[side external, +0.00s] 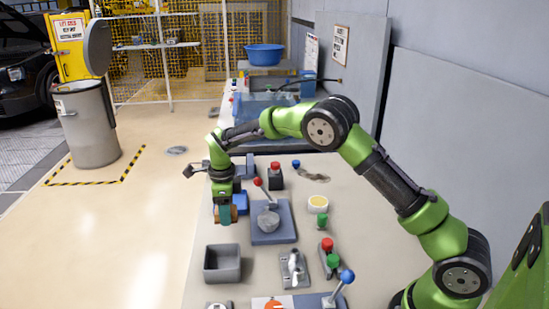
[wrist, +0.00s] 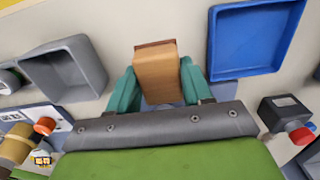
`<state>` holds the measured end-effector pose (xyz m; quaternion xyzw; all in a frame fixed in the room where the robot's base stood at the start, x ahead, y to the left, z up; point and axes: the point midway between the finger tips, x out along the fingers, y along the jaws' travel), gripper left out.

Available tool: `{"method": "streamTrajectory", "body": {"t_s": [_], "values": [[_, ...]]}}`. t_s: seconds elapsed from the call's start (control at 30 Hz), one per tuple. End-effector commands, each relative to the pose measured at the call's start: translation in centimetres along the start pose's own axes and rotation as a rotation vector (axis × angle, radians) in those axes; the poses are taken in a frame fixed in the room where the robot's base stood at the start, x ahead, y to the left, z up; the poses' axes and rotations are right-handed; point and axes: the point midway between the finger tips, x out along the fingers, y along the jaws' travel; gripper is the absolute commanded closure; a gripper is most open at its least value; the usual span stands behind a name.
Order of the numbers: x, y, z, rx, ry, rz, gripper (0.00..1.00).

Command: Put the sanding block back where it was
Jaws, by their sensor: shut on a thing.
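The sanding block (wrist: 156,72) is a tan wooden block with a darker reddish-brown edge at its far end. My gripper (wrist: 158,84) is shut on it, with a teal finger on either side. In the side view my gripper (side external: 226,213) points down at the left part of the bench, and a brown bit of the block (side external: 235,213) shows beside a finger. The block appears to be held above the bench, but its exact height is hard to tell. In the wrist view it lies between a grey bin (wrist: 92,60) and a blue tray (wrist: 255,40).
In the side view the grey bin (side external: 222,277) stands in front of my gripper and the blue tray (side external: 241,199) just behind it. A slate plate with a lever (side external: 272,234) is to the right. Buttons and switches (side external: 328,250) crowd the bench further right.

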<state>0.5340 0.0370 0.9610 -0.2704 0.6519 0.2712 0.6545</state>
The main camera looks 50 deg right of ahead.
Motion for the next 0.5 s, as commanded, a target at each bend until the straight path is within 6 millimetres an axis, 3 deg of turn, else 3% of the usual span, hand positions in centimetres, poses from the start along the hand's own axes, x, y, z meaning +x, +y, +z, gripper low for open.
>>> {"method": "streamTrajectory", "body": {"t_s": [0.4, 0.5], "values": [[4.5, 0.0, -0.1, -0.001, 0.001, 0.001, 0.79], [4.6, 0.0, 0.0, 0.000, -0.001, -0.001, 0.79]]}}
